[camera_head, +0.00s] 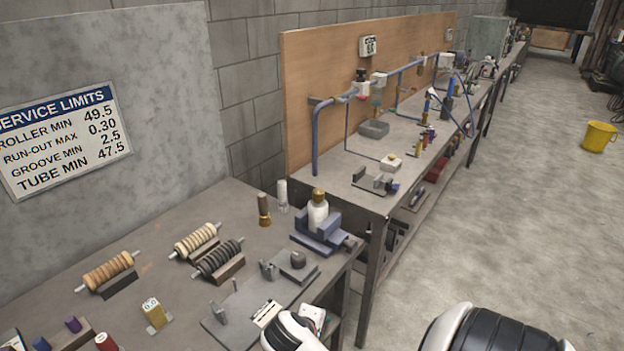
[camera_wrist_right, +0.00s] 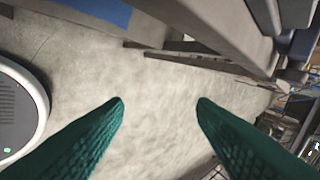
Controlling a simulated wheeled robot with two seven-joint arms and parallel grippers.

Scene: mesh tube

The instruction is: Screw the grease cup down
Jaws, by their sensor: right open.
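I cannot tell for certain which thing is the grease cup. Several small fittings with brass and red parts sit along the blue pipework (camera_head: 315,140) on the far bench, too small to make out. On the near bench a pale bottle-shaped part with a brass-coloured top (camera_head: 317,208) stands upright in a blue-grey vise (camera_head: 318,238). My right gripper (camera_wrist_right: 160,103) shows two green textured fingers, spread apart with nothing between them, over bare floor. It is away from both bench tops. My left gripper does not show.
The near bench (camera_head: 165,245) holds several ribbed rollers (camera_head: 108,271), a yellow block (camera_head: 154,312) and a grey plate (camera_head: 245,308). A wooden backboard (camera_head: 300,85) stands behind the far bench.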

